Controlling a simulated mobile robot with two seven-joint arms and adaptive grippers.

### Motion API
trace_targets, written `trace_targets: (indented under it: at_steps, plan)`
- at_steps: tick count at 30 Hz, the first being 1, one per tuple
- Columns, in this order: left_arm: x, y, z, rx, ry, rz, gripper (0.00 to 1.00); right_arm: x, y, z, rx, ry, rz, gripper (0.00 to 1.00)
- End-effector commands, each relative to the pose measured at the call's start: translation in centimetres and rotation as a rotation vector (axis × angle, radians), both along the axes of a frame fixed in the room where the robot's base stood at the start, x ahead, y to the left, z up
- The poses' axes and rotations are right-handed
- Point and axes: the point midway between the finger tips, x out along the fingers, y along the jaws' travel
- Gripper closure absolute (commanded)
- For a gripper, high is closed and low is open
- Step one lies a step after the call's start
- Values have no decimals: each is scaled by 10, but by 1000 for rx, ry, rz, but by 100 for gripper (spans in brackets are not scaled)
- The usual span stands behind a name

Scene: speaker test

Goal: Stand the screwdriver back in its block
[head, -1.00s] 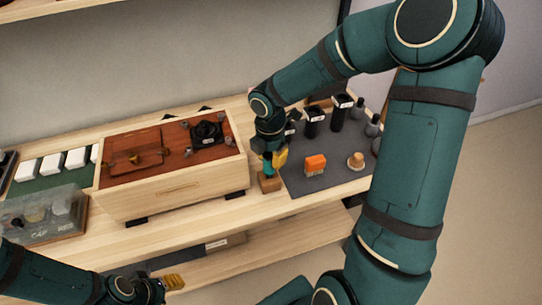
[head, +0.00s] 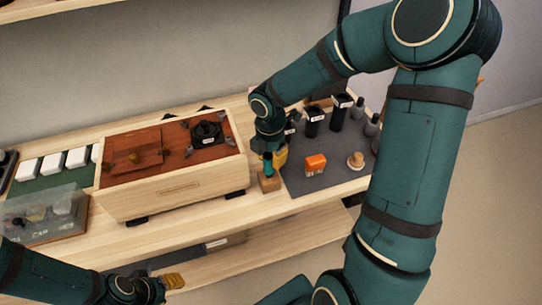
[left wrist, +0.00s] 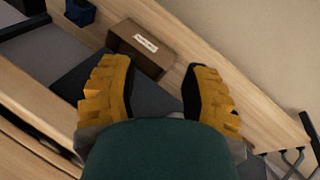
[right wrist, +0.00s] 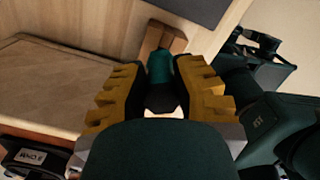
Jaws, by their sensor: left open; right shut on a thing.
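The screwdriver's teal handle (head: 267,163) shows at my right gripper (head: 273,157), directly above the small wooden block (head: 269,184) on the bench. In the right wrist view, my yellow fingers (right wrist: 160,92) are shut on the handle (right wrist: 160,68), and the block (right wrist: 165,37) shows just beyond it. The shaft is hidden, so I cannot tell whether its tip is inside the block. My left gripper (head: 170,282) is open and empty, low in front of the bench; its spread fingers (left wrist: 155,95) also show in the left wrist view.
A wooden box (head: 180,195) with a red-brown top stands left of the block. A dark mat (head: 330,178) to the right carries an orange item (head: 315,164), a small wooden knob (head: 356,160) and several dark bottles. A lower shelf (head: 245,258) holds a labelled brown box (left wrist: 140,46).

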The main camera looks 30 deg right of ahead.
Motion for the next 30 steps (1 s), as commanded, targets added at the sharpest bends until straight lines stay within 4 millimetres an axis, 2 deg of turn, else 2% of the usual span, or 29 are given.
trace_targets:
  at_steps: [30]
  plan:
    - [0, 0, -9, 0, 0, 0, 53, 0, 0, -14, 0, 0, 1, 100]
